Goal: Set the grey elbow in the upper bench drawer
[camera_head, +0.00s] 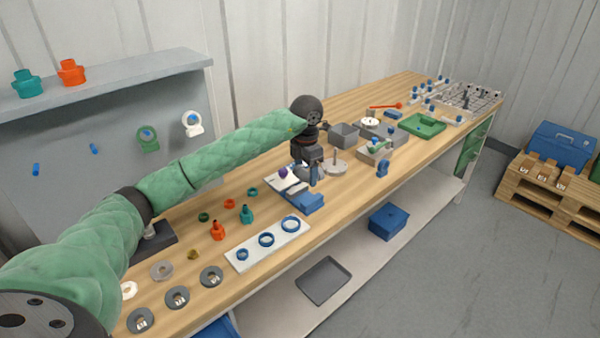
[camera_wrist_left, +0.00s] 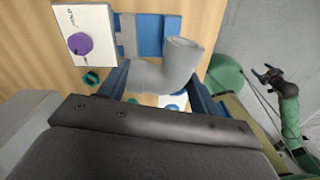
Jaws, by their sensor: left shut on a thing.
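The grey elbow (camera_wrist_left: 178,68) is a bent pipe piece between the blue fingers of my left gripper (camera_wrist_left: 165,92) in the left wrist view. In the head view my left gripper (camera_head: 311,175) is shut on it above the bench, over the white plate and blue block; the elbow is mostly hidden there. A green front (camera_head: 469,157) shows under the far right end of the bench; I cannot tell whether it is the upper drawer or whether it is open. A dark gripper on a green arm, my right one (camera_wrist_left: 266,76), shows small in the left wrist view; its jaws are unclear.
A white plate with a purple knob (camera_wrist_left: 79,44) and a blue block (camera_head: 303,200) lie below the gripper. A grey box (camera_head: 343,136), a green tray (camera_head: 422,125) and other parts crowd the bench further right. A blue box (camera_head: 388,222) stands on the lower shelf.

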